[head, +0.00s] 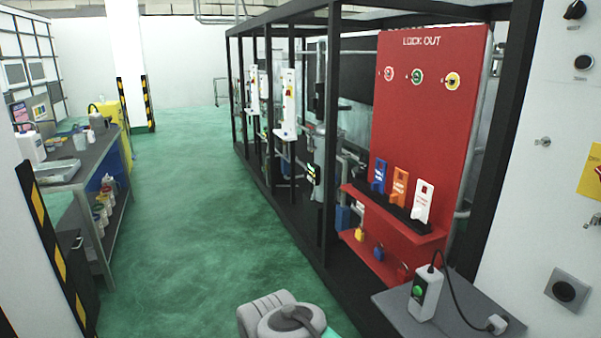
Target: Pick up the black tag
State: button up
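I cannot make out a clearly black tag on the red lock-out board (427,120). A blue tag (379,176), an orange tag (399,184) and a white tag (422,202) stand upright in a row in a black holder (391,207) on the board's red shelf (420,236). A small black piece with yellow marks (314,174) is at the dark frame left of the board; I cannot tell what it is. Grey rounded parts of my own arm show at the bottom edge, but my gripper's fingers are not in view.
A grey ledge (385,298) at lower right holds a boxed device with a green button (424,293) and a cable. A workbench (85,165) stands at left. The green floor (195,220) between is clear.

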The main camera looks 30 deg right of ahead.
aim_at(362, 175)
jog(key=u, duration=0.1)
jog(key=i, duration=2.85)
jog(key=z, duration=1.65)
